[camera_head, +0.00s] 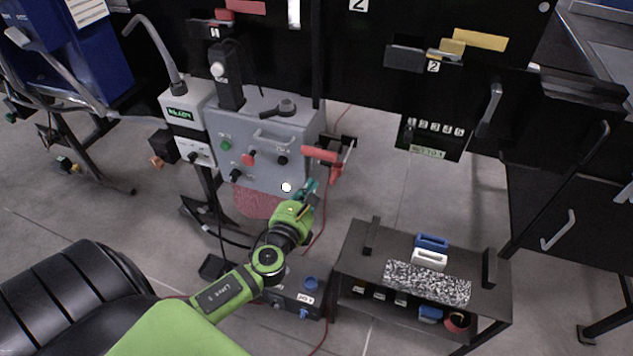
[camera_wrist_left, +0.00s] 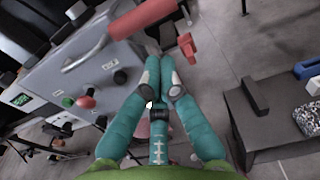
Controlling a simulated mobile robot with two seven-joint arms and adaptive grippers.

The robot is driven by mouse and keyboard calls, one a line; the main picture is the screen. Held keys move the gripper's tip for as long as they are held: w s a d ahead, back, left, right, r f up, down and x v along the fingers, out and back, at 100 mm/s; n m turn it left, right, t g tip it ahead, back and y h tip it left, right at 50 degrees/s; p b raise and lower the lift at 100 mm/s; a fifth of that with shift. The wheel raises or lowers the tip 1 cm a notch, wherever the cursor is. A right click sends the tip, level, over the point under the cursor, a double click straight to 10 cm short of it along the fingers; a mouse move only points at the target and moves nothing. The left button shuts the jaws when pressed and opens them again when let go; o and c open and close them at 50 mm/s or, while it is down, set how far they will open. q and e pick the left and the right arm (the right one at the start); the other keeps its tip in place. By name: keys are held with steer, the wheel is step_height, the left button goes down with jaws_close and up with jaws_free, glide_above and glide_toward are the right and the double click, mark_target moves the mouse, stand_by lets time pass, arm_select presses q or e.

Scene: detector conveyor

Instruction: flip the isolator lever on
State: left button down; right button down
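The isolator lever is a metal arm with a red grip (camera_head: 320,154) at the right side of the grey control box (camera_head: 262,147). The grip also shows at the top of the left wrist view (camera_wrist_left: 145,18), and a smaller red part (camera_wrist_left: 188,48) is beside it. My left gripper (camera_head: 311,184), with teal fingers, is just below the lever in the head view. In the left wrist view its fingertips (camera_wrist_left: 162,45) are close together, with nothing seen between them. Whether they touch the lever I cannot tell. My right gripper is in neither view.
The box front has a green knob (camera_head: 226,144), a red knob (camera_head: 248,159) and a grey handle (camera_head: 273,138). A dark low table (camera_head: 350,262) with blue and white blocks stands at the lower right. Grey floor is open between the table and the black panels.

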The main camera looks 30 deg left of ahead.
arm_select(q)
steer(key=s, duration=0.1)
steer(key=s+r, duration=0.2)
steer(key=shift+s+d, duration=0.25)
steer(key=shift+s, duration=0.1)
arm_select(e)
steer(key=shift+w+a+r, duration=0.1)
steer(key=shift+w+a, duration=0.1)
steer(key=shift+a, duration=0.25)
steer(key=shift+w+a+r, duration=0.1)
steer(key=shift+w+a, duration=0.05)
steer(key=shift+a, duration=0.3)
arm_select(q)
steer(key=shift+f, duration=0.1)
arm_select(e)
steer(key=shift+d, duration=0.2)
